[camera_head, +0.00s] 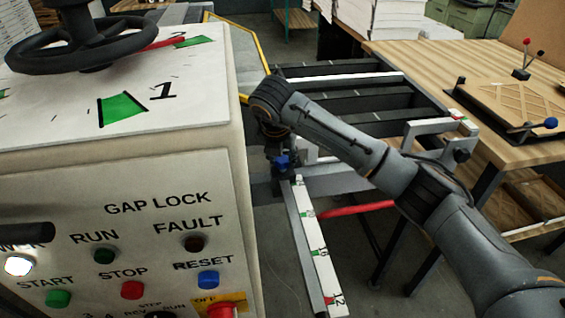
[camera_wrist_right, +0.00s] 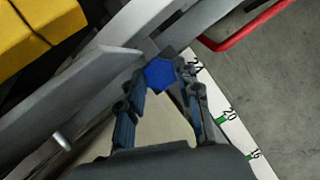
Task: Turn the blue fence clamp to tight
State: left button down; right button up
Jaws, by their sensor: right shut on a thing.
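The blue fence clamp (camera_head: 281,160) is a small blue knob beside the ruled fence rail, just right of the white machine cabinet. In the right wrist view it is a blue, many-sided knob (camera_wrist_right: 159,75) at the top middle. My right gripper (camera_wrist_right: 164,84) is shut on it, with one finger on each side. In the head view the gripper (camera_head: 281,168) is small and dark, and it partly hides the clamp. I see no tight or loose mark on the clamp. My left gripper is not in view.
The white cabinet (camera_head: 120,185) with buttons and a black handwheel (camera_head: 80,45) fills the left. A white scale (camera_head: 318,250) with green and red marks runs toward me. A red bar (camera_head: 357,209) sticks out right of it. A wooden bench (camera_head: 440,70) stands at the right.

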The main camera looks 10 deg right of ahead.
jog(key=shift+m+b, duration=0.35)
jog(key=shift+m, duration=0.25)
jog(key=o, duration=0.9)
jog(key=shift+h, duration=0.3)
